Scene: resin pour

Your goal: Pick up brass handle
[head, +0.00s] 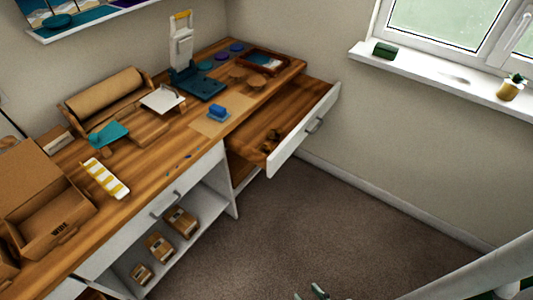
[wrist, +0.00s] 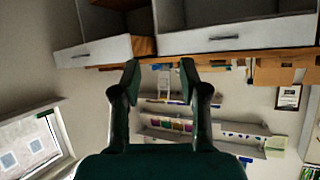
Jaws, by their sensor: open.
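I cannot clearly make out a brass handle in either view. Small dark brown items (head: 271,139) lie inside the open drawer (head: 290,149), too small to identify. The drawer front carries a grey pull. My gripper (wrist: 160,80) is open and empty in the wrist view, its two dark green fingers apart. In the head view only a bit of it (head: 318,291) shows at the bottom edge, over the carpet and well away from the drawer. The wrist view is upside down, with the open drawer (wrist: 95,52) at upper left.
Boxes stand on the shelf (head: 185,245) below. The carpet (head: 300,225) before the drawer is clear. A plant pot (head: 510,90) stands on the windowsill.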

